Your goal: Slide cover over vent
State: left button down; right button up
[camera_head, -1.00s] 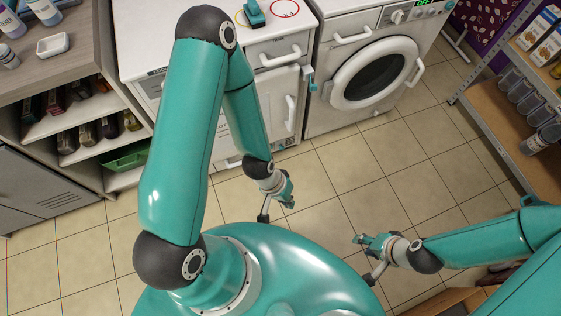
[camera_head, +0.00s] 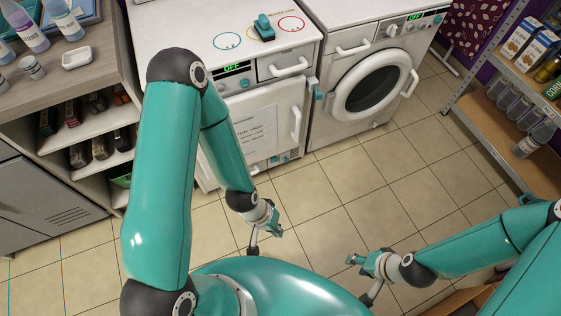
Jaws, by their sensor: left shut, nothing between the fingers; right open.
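No part is clearly marked as a vent or its cover. A teal block (camera_head: 264,27) sits on the white top of the left machine (camera_head: 168,22), between a blue ring and a red ring drawn there. Slots (camera_head: 68,215) show in the grey cabinet door at the left. My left gripper (camera_head: 276,222) is shut and empty, low over the floor in front of the left machine. My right gripper (camera_head: 354,261) is open and empty over the floor to the right of it. Both are well apart from the block and the slots.
A washing machine (camera_head: 335,125) stands right of the left machine. A wooden counter (camera_head: 100,58) with bottles and a white dish is at the left. A metal shelf (camera_head: 492,128) with boxes and jars stands at the right. The tiled floor (camera_head: 400,175) between is clear.

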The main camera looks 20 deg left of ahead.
aim_at(285, 157)
jog(key=i, duration=0.85)
jog(key=z, duration=0.05)
